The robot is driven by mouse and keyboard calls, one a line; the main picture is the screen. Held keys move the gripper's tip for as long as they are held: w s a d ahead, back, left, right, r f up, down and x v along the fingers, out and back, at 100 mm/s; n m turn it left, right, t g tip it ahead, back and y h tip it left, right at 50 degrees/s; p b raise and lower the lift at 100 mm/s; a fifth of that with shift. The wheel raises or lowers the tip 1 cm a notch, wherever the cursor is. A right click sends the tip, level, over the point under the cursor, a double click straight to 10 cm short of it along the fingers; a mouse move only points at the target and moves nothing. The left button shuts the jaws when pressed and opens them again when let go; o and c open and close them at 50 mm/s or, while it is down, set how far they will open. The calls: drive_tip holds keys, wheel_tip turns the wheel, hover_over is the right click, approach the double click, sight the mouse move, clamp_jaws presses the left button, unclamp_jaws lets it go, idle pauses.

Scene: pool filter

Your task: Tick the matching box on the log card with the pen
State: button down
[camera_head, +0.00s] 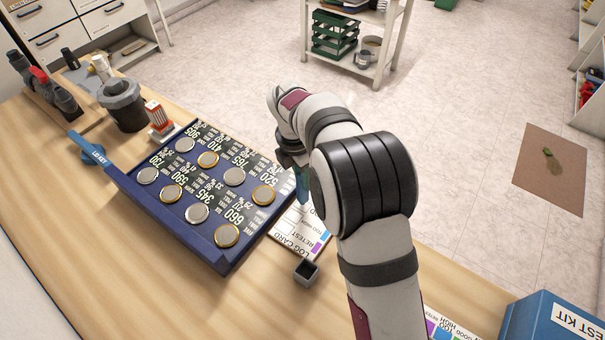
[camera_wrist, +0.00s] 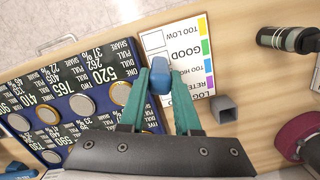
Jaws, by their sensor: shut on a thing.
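My gripper (camera_wrist: 161,76) has teal fingers shut on a blue pen (camera_wrist: 160,82), seen nearly end-on over the log card's box side. The white log card (camera_wrist: 188,84) lists TOO LOW, GOOD, TOO HIGH and RETEST with yellow, green, blue and purple patches. Boxes show beside the upper rows with no clear mark; the pen and fingers cover the lower ones. Whether the pen tip touches the card is hidden. In the head view the card (camera_head: 288,241) lies right of the blue board, partly behind my arm, which hides most of the gripper.
A blue board (camera_head: 222,264) holds silver and gold discs with printed numbers. A small dark square cup (camera_head: 306,272) stands beside the card. A blue test kit box (camera_head: 545,325) is at lower right; a dark lidded pot (camera_head: 124,108) stands at left. The wooden bench's near side is clear.

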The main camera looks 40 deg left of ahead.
drive_tip(key=shift+f, duration=0.4)
idle(0.9)
drive_tip(key=shift+r, duration=3.55)
drive_tip(key=w+d+r+m+g, duration=0.1)
drive_tip(key=w+d+r+m, duration=0.15)
drive_tip(key=d+m, duration=0.55)
drive_tip(key=w+d+r+m, duration=0.1)
drive_tip(key=d+r+m, duration=0.4)
drive_tip(key=d, duration=0.5)
drive_tip(key=w+d+r+m+g, duration=0.1)
drive_tip(key=d+r+m, duration=0.1)
drive_tip(key=d+m, duration=0.65)
drive_tip(key=s+d+r+m, duration=0.2)
drive_tip(key=s+d+m, duration=0.2)
drive_tip(key=d+m, duration=0.6)
drive_tip(key=shift+r+g+y, duration=0.3)
drive_tip(key=shift+r+g, duration=0.1)
